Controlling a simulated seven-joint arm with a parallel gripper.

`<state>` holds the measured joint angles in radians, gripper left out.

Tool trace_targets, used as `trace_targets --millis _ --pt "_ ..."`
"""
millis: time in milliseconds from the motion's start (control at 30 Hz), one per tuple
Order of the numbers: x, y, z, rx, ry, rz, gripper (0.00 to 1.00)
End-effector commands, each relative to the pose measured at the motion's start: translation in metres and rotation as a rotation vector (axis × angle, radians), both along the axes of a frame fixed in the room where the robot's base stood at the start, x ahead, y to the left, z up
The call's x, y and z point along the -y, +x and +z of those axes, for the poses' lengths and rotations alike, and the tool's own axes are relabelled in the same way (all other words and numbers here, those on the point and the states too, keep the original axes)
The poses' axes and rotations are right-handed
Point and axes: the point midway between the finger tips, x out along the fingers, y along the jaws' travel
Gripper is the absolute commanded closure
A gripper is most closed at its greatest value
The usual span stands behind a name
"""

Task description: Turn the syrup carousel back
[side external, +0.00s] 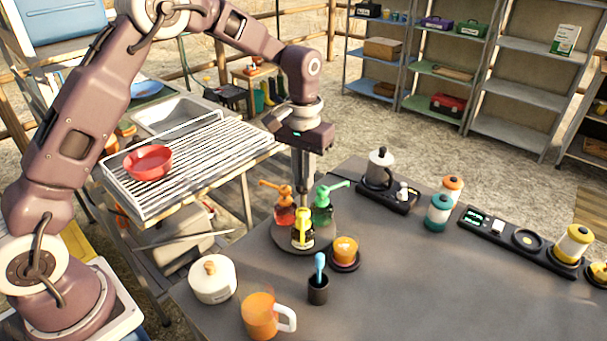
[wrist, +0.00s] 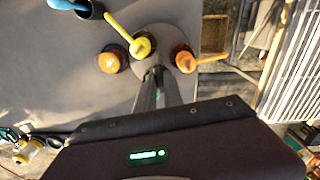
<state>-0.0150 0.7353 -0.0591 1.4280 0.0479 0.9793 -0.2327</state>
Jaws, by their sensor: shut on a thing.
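The syrup carousel, a round grey turntable (side external: 286,240), stands near the table's left edge and also shows in the wrist view (wrist: 192,90). It bears three pump bottles: orange-red (side external: 284,210) at left, green (side external: 322,208) at right, yellow (side external: 302,235) in front. The yellow spout points to the front, the orange one left and the green one right. In the wrist view the yellow pump (wrist: 143,46) and orange pump (wrist: 184,58) show; the green one is hidden. My gripper (side external: 302,190) points down among the bottles, shut at the carousel's middle. The gripped part is mostly hidden.
A black cup with a blue spoon (side external: 318,288), a white lidded pot (side external: 212,279) and an orange mug (side external: 262,315) stand in front. A moka pot (side external: 381,167) stands behind right.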

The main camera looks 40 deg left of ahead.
Motion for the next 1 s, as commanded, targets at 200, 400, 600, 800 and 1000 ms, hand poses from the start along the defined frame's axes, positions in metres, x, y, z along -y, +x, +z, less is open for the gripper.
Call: trace_targets --millis 200,400,600,800,1000 --pt "0.0006 -0.0001 0.001 0.0 -0.001 -0.096 1.0" --pt "0.001 -0.0002 0.001 0.0 -0.002 -0.14 1.0" --pt "0.0009 -0.0004 0.0009 -0.001 -0.002 -0.153 1.0" --pt "0.0009 -0.0004 0.0008 -0.001 -0.002 -0.153 1.0" --pt "0.0008 -0.0004 0.0006 -0.001 -0.001 -0.152 0.67"
